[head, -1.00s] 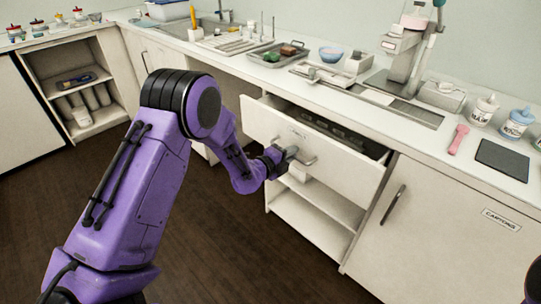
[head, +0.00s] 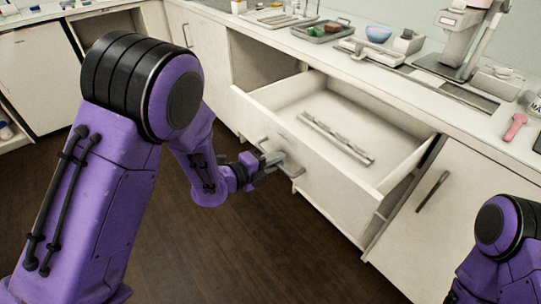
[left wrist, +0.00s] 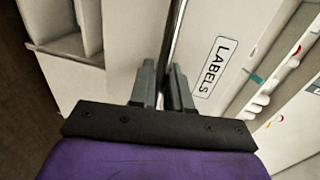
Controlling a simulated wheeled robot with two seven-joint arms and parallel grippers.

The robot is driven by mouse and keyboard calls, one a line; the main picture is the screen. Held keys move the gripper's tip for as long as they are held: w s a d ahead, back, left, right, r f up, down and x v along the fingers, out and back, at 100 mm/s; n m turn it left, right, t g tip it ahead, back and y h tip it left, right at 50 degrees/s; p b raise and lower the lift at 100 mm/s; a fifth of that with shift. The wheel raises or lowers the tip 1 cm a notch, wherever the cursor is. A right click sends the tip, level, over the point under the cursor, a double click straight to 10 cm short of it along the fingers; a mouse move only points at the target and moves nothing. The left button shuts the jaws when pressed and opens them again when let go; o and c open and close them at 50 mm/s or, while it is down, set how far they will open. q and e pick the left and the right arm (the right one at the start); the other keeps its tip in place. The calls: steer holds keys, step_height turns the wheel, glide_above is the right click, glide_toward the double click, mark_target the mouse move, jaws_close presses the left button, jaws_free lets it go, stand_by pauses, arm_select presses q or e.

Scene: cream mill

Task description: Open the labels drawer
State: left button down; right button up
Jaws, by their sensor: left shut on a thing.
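The labels drawer (head: 335,185) is white and stands pulled well out from under the counter in the head view. A thin divider strip lies across its mostly bare inside. In the left wrist view its front (left wrist: 240,25) carries a printed LABELS tag (left wrist: 214,67). My left gripper (head: 270,160) is shut on the drawer's bar handle (head: 291,171). In the left wrist view the two fingers (left wrist: 163,82) close around the metal bar (left wrist: 175,25). Part of my right arm shows at the right edge, but its gripper is out of the frame.
The counter above holds a tray (head: 318,33), a blue bowl (head: 378,34), a pink tool (head: 516,126) and a grey machine (head: 455,45). A closed cupboard door (head: 440,225) is right of the drawer. Dark floor (head: 240,245) in front is clear.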

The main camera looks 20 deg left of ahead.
arm_select(q)
steer(key=shift+s+a, duration=0.25)
steer(key=shift+s, duration=0.15)
steer(key=c, duration=1.3)
jaws_free()
steer(key=shift+o, duration=0.2)
steer(key=shift+s+a, duration=0.1)
steer(key=b+v, duration=0.1)
steer(key=v, duration=0.9)
steer(key=shift+s, duration=0.15)
steer(key=shift+a, duration=0.1)
